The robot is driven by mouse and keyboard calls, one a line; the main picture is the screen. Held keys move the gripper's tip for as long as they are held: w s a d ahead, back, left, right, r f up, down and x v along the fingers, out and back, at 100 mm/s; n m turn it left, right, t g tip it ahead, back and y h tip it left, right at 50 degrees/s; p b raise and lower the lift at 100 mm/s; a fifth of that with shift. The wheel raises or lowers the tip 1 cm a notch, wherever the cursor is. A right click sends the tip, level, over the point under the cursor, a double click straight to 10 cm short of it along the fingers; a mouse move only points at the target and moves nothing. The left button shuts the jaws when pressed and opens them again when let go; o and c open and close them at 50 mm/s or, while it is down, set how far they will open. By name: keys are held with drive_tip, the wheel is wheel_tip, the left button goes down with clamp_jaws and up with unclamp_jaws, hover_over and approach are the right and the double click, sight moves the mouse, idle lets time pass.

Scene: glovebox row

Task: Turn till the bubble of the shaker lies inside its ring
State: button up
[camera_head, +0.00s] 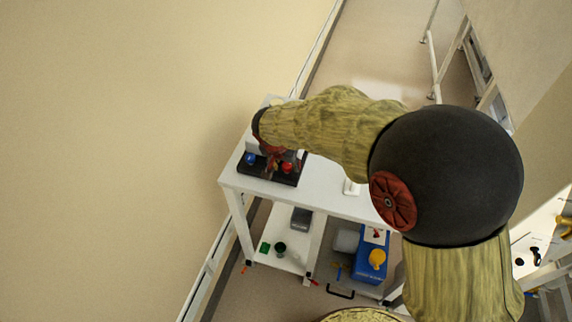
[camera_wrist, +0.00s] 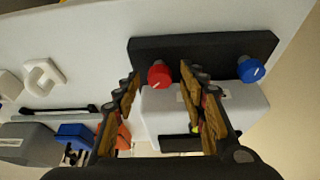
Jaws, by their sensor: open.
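The shaker shows in the wrist view as a white body (camera_wrist: 245,108) with a black plate (camera_wrist: 200,45) along one side. A red knob (camera_wrist: 159,75) and a blue knob (camera_wrist: 250,69), each with a pale pointer mark, sit at the plate's edge. My gripper (camera_wrist: 160,72) is open, with its fingertips on either side of the red knob; I cannot tell whether they touch it. In the head view, the red knob (camera_head: 287,168) and blue knob (camera_head: 250,158) show beside my gripper (camera_head: 272,160). I cannot make out the bubble or its ring.
The shaker stands on a white table (camera_head: 325,190) near the beige wall. In the wrist view, a white handle-shaped piece (camera_wrist: 43,77), a grey box (camera_wrist: 30,143) and a blue item (camera_wrist: 75,135) lie left.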

clamp_jaws()
idle(0.5)
